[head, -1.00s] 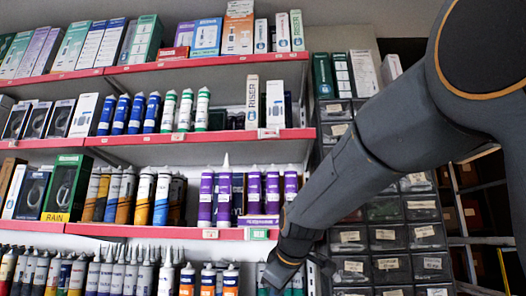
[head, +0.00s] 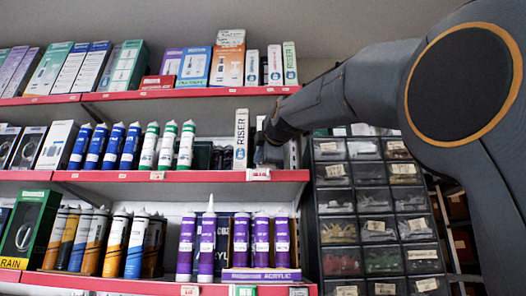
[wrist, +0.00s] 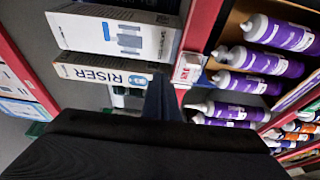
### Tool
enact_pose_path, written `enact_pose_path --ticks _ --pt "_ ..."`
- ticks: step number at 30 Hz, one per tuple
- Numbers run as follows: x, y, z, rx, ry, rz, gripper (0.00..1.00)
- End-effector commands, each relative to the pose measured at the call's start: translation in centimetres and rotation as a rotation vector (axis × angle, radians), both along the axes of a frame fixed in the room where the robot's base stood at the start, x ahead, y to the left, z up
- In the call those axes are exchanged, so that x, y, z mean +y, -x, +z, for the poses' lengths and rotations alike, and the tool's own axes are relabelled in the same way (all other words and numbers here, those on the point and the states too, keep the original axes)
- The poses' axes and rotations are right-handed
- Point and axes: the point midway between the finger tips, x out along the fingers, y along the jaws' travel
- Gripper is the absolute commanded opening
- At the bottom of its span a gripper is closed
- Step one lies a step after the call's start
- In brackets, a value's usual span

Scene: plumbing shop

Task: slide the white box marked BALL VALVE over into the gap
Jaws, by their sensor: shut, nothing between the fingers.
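I cannot read BALL VALVE on any box. In the wrist view, a white box (wrist: 115,35) with a blue-grey drawing of a fitting lies beside a white box marked RISER (wrist: 98,75). In the head view the RISER box (head: 240,138) stands upright on the middle shelf. Right of it, a pale box (head: 260,123) is mostly hidden by my gripper. My gripper (head: 268,157) is shut and empty, at the front of this shelf just right of the RISER box. In the wrist view, my gripper (wrist: 163,98) is a dark shape near the boxes; I cannot tell whether it touches one.
The red shelf edge (head: 215,176) carries a price tag (head: 258,174). Purple tubes (head: 240,242) fill the shelf below. Drawer units (head: 370,215) stand at the right.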

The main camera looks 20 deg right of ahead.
Motion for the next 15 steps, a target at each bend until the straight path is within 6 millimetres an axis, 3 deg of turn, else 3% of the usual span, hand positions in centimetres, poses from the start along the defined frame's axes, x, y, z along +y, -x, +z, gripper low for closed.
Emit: enact_pose_path --ticks 7,15 --pt "0.0 -4.0 0.1 0.003 -0.001 -0.001 0.0" --pt "-0.1 -5.9 0.1 0.001 -0.002 -0.003 0.0"
